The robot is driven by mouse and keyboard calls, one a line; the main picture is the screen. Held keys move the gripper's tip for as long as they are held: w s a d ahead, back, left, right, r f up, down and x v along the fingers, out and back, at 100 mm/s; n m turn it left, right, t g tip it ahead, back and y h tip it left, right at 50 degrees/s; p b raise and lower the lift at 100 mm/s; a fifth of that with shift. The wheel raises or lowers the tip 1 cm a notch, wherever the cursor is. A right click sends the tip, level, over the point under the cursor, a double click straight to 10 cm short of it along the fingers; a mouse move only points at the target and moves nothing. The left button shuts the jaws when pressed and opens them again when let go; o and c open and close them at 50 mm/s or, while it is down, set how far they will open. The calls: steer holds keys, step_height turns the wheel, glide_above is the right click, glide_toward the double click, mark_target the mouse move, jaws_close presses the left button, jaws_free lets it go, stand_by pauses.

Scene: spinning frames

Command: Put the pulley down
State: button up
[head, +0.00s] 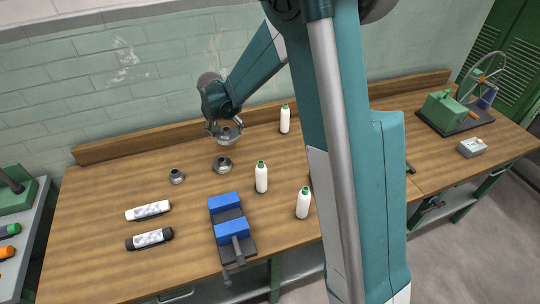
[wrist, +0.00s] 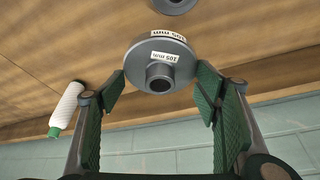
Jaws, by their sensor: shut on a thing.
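My gripper (head: 224,130) is over the back middle of the bench in the head view. It is shut on a grey round pulley (head: 230,135), which it holds above the wooden top. In the wrist view the pulley (wrist: 160,62) sits between the green-padded fingertips of my gripper (wrist: 160,88). It has a dark centre hole and white labels, one reading "105 mm". The gap between the pulley and the bench cannot be told exactly.
Two more grey round parts (head: 222,164) (head: 177,176) stand on the bench (head: 95,205) nearby. A blue vise (head: 230,225) is in front, two tubes (head: 149,210) (head: 150,239) at left. The back left is clear.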

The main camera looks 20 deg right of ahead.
steer(key=s+d+m, duration=0.1)
steer(key=s+d, duration=0.2)
steer(key=d, duration=0.5)
steer(key=s+d+m, duration=0.1)
steer(key=s+d, duration=0.2)
steer(key=d, duration=0.6)
steer(key=shift+s+h, duration=0.2)
steer(key=shift+h, duration=0.2)
steer(key=shift+f, duration=0.15)
steer(key=shift+f, duration=2.85)
steer(key=shift+f, duration=0.15)
steer(key=shift+f, duration=1.9)
steer(key=shift+f, duration=0.15)
steer(key=o, duration=1.1)
